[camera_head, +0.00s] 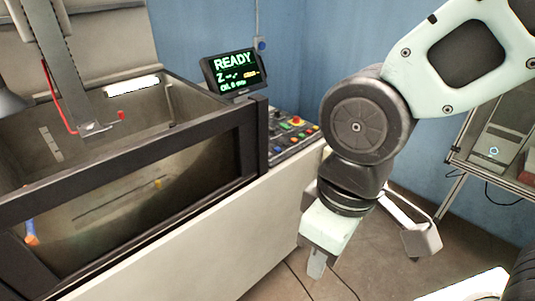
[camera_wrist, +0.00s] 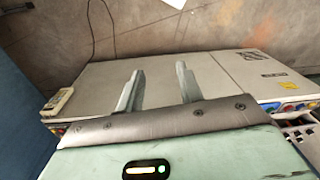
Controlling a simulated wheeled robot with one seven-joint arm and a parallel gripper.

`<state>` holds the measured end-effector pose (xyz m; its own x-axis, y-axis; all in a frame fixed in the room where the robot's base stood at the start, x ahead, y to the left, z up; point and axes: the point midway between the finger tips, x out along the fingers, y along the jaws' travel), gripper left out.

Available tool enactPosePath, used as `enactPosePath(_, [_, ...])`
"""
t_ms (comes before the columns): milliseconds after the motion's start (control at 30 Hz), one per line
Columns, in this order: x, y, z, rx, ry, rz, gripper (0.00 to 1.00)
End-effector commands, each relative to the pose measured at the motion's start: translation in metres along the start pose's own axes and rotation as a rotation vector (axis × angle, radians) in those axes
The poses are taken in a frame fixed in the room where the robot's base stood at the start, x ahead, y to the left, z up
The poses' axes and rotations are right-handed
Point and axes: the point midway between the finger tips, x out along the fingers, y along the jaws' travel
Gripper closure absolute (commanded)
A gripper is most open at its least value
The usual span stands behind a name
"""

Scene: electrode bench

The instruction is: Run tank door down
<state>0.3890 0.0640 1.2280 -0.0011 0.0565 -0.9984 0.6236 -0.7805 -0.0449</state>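The tank door (camera_head: 110,168) is a dark-framed panel with a clear window across the front of the tank, at the left of the head view. Its top rail stands up near the rim level. The control panel (camera_head: 290,137), with several coloured buttons, sits at the tank's right. Above it a screen (camera_head: 233,70) reads READY. My gripper (camera_head: 316,266) hangs in front of the cabinet, right of the tank and below the panel, apart from both. In the wrist view its two fingers (camera_wrist: 158,87) are spread with nothing between them.
A metal tool head (camera_head: 95,128) with a red wire hangs over the tank. A wire-sided rack (camera_head: 462,160) stands at the right. The wrist view shows a pale cabinet face (camera_wrist: 228,75), buttons (camera_wrist: 292,106) at its right and a beige handset (camera_wrist: 58,102) at left. Cables lie on the floor.

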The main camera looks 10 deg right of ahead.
Motion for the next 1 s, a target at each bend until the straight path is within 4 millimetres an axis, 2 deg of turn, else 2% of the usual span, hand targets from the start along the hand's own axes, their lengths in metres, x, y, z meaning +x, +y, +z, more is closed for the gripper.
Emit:
enactPosePath(133, [0.0000,0.0000,0.0000,0.000,0.000,0.000,0.64])
enactPosePath(167, [0.0000,0.0000,0.0000,0.000,0.000,0.000,0.66])
enactPosePath(200, [0.0000,0.0000,0.0000,0.000,0.000,0.000,0.78])
enactPosePath(300, [0.0000,0.0000,0.0000,0.000,0.000,0.000,1.00])
enactPosePath(1000, [0.0000,0.0001,0.0000,0.000,0.000,0.000,1.00])
